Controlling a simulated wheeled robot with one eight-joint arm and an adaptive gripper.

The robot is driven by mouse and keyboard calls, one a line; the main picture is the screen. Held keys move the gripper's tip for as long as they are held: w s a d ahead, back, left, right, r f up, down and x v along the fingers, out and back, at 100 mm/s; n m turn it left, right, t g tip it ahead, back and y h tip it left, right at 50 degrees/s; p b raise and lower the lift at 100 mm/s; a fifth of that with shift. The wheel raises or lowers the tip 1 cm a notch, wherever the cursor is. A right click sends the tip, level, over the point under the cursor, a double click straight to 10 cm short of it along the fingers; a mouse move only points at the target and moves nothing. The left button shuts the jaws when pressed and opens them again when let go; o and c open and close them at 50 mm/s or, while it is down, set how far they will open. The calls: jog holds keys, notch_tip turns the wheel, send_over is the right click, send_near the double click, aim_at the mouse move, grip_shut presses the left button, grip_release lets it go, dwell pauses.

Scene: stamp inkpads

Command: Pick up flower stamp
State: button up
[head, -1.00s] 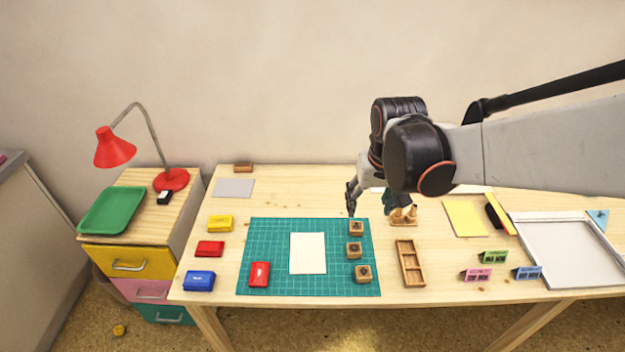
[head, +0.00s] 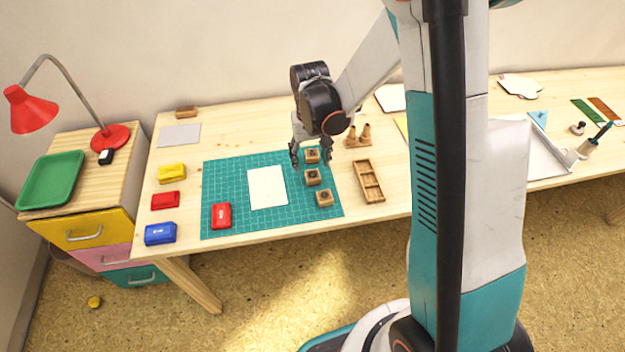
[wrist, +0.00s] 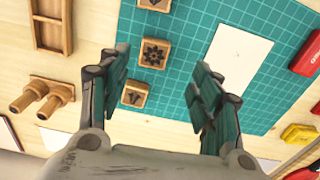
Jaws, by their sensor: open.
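Three small wooden stamps stand in a column on the right part of the green cutting mat (head: 225,180). The middle one shows a dark flower mark in the wrist view, so I take it as the flower stamp (wrist: 154,53); it also shows in the head view (head: 317,178). The back stamp (wrist: 135,93) and the front stamp (wrist: 155,4) carry other dark marks. My gripper (head: 311,161) is open and points down above the back of the column. In the wrist view its fingers (wrist: 161,62) are spread wide, with the flower stamp between their tips in the picture. Nothing is held.
A white card (head: 267,187) lies left of the stamps, with a red inkpad (head: 221,215) beyond. A sectioned wooden tray (head: 369,181) is to the right. A wooden holder with pegs (head: 358,138) stands behind it. Yellow, red and blue inkpads line the table's left side.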

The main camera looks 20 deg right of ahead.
aim_at(313, 175)
notch_tip(313, 175, down, 3)
jog(key=shift+r+b, duration=0.15)
jog(key=shift+b, duration=0.15)
jog(key=shift+w+d+f+b, duration=0.1)
jog(key=shift+d+f+b, duration=0.1)
jog(key=shift+f+b, duration=0.85)
jog(key=shift+w+d+f+b, duration=0.1)
jog(key=shift+d+f+b, duration=0.2)
jog(key=shift+f, duration=1.3)
jog(key=shift+a, duration=0.1)
jog(key=shift+c, duration=0.5)
jog(key=shift+r, duration=0.1)
jog(key=c, duration=0.9)
